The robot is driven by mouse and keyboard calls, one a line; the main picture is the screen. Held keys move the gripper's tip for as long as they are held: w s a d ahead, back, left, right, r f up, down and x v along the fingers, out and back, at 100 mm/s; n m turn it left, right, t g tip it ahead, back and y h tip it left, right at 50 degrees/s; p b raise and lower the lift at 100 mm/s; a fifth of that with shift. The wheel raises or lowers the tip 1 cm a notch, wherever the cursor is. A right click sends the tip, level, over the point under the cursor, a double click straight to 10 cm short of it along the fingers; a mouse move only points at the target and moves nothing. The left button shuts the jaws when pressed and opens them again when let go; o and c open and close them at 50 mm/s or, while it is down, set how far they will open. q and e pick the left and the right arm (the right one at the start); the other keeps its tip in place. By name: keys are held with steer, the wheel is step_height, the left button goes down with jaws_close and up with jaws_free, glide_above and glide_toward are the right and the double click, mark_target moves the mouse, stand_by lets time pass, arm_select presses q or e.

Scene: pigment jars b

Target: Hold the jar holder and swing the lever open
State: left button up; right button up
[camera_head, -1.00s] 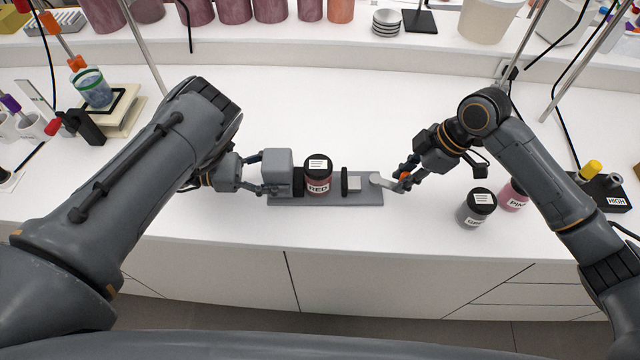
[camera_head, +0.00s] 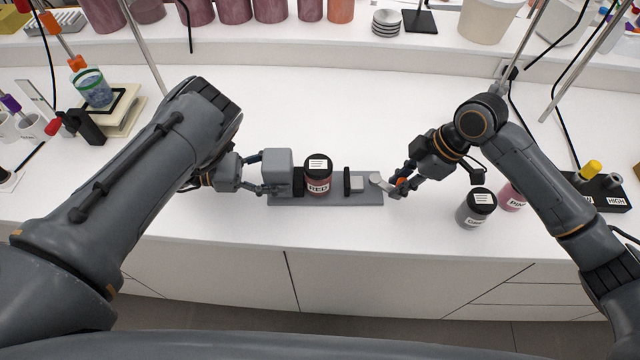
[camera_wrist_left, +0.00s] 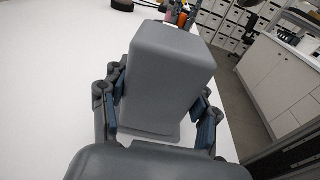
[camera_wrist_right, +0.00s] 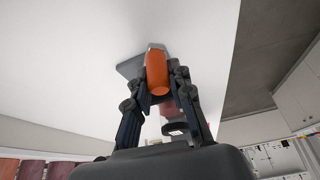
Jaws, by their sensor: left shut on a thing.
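The jar holder is a grey base plate (camera_head: 330,200) on the white counter. It has a large grey block (camera_head: 277,166) at its left end, which also shows in the left wrist view (camera_wrist_left: 165,75). A dark-lidded jar labelled RED (camera_head: 318,174) stands upright between the block and a black pad (camera_head: 347,182). My left gripper (camera_head: 272,189) is shut on the block. The lever (camera_head: 382,184) is at the right end, with an orange handle (camera_wrist_right: 157,74). My right gripper (camera_wrist_right: 158,88) is open, its fingers on either side of this handle; contact is unclear.
A grey-labelled jar (camera_head: 476,209) and a pink jar (camera_head: 512,196) stand right of the holder, near my right arm. A dark box marked HIGH (camera_head: 603,190) is further right. The counter behind the holder is clear.

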arm_select(q)
steer(key=shift+w+a+f, duration=0.1)
arm_select(e)
steer(key=o, duration=0.5)
steer(key=shift+w, duration=0.1)
arm_select(q)
steer(key=shift+f, duration=0.1)
steer(key=o, duration=1.6)
steer(key=shift+c, duration=0.2)
arm_select(e)
steer(key=v, duration=1.1)
steer(key=shift+d+r, duration=0.15)
steer(key=shift+r, duration=0.25)
